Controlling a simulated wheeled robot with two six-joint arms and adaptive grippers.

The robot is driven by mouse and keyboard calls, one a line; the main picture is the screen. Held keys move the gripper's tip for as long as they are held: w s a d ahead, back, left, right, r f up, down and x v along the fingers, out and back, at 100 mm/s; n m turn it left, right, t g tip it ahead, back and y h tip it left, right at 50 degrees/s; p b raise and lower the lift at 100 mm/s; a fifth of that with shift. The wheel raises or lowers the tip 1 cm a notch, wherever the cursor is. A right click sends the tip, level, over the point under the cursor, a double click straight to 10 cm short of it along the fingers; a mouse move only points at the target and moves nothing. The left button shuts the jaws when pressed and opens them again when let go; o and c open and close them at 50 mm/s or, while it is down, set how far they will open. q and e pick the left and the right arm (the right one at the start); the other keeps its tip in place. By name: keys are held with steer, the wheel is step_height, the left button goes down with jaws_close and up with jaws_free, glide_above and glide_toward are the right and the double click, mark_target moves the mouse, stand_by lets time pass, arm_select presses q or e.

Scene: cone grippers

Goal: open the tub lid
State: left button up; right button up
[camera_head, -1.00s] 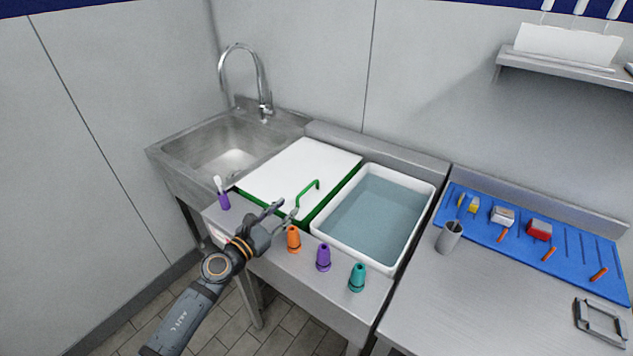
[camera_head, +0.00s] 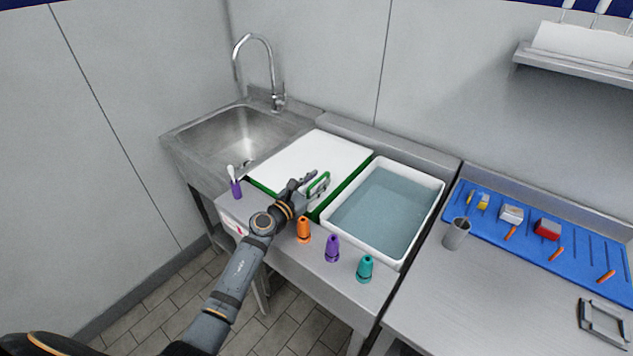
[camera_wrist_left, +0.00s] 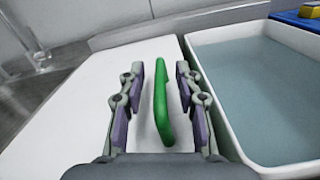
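The tub lid (camera_head: 312,158) is a white panel with a green edge, lying flat between the sink and the open water tub. Its green handle (camera_head: 318,186) stands up near its right front side. My left gripper (camera_head: 313,184) is at the handle. In the left wrist view the gripper (camera_wrist_left: 160,95) is open, with the green handle (camera_wrist_left: 161,100) between its two fingers and a visible gap on each side. The white lid surface (camera_wrist_left: 85,85) fills the left of that view. My right gripper is not in view.
A white tub of water (camera_head: 385,212) is right of the lid. Orange (camera_head: 304,229), purple (camera_head: 332,248) and teal (camera_head: 365,268) cones stand along the front edge. A sink (camera_head: 235,140) with a tall faucet is at the left. A grey cup (camera_head: 456,233) stands on the right counter.

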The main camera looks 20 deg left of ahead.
arm_select(q)
jaws_close()
stand_by(0.4)
